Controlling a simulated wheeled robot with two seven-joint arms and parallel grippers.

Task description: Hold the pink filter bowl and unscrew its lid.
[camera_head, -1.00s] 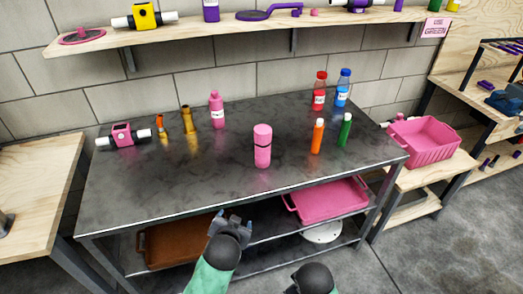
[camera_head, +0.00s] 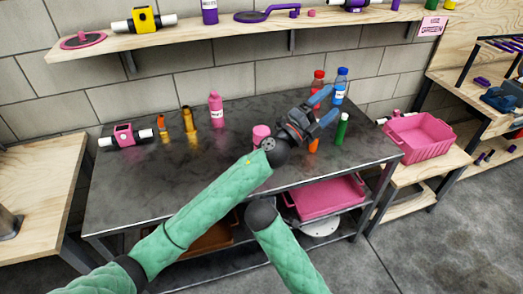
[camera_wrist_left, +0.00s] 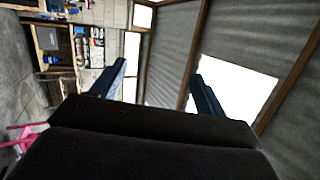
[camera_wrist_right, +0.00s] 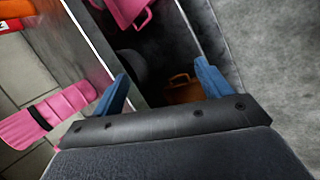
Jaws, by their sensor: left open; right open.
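The pink filter bowl with its lid (camera_head: 261,132) stands upright on the dark metal table in the head view, its lower part hidden behind my left arm. In the right wrist view the bowl (camera_wrist_right: 45,115) lies to the left of the fingers, with a dark seam across it. My left gripper (camera_head: 325,107) is open and empty, raised to the right of the bowl; its fingers show in the left wrist view (camera_wrist_left: 160,80), pointing toward the room and roof. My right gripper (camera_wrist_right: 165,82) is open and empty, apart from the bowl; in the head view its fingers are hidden.
The table (camera_head: 125,190) also bears a red bottle (camera_head: 318,78), a blue bottle (camera_head: 341,84), a green tube (camera_head: 342,128), an orange tube (camera_head: 313,146) and a pink bottle (camera_head: 216,110). A pink crate (camera_head: 425,150) stands at right. The table's left front is clear.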

